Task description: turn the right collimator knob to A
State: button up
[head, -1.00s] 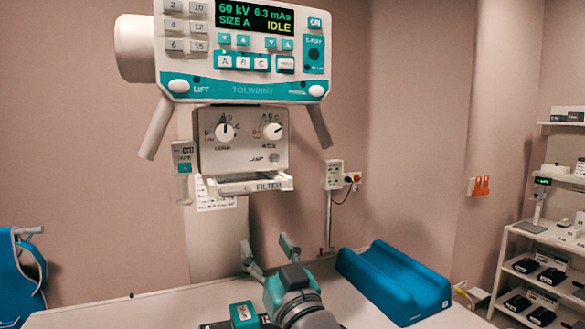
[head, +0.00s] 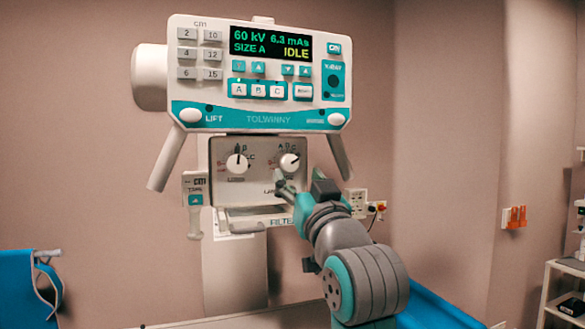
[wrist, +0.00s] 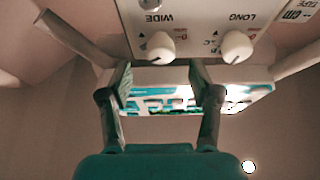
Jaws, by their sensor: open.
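The white right collimator knob (head: 289,162) sits on the pale collimator panel (head: 258,188), with letters around it. Its dark mark points to the upper right, away from the A, though the exact letter is hard to read. In the upside-down wrist view this knob (wrist: 160,46) is the left one, near the word WIDE. My gripper (head: 291,182) is open and empty, just below the right knob in the head view. In the wrist view, its two fingers (wrist: 163,85) are apart and the knob shows beyond the gap between them; I see no contact.
The left knob (head: 237,163) is close beside, on the same panel. The control console (head: 258,75) hangs above, reading SIZE A and IDLE. A filter tray (head: 246,227) juts out below the panel. A tape unit (head: 195,190) hangs at the left.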

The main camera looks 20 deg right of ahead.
aim_at(291, 166)
jog(key=shift+x, duration=2.55)
jog(key=c, duration=1.1)
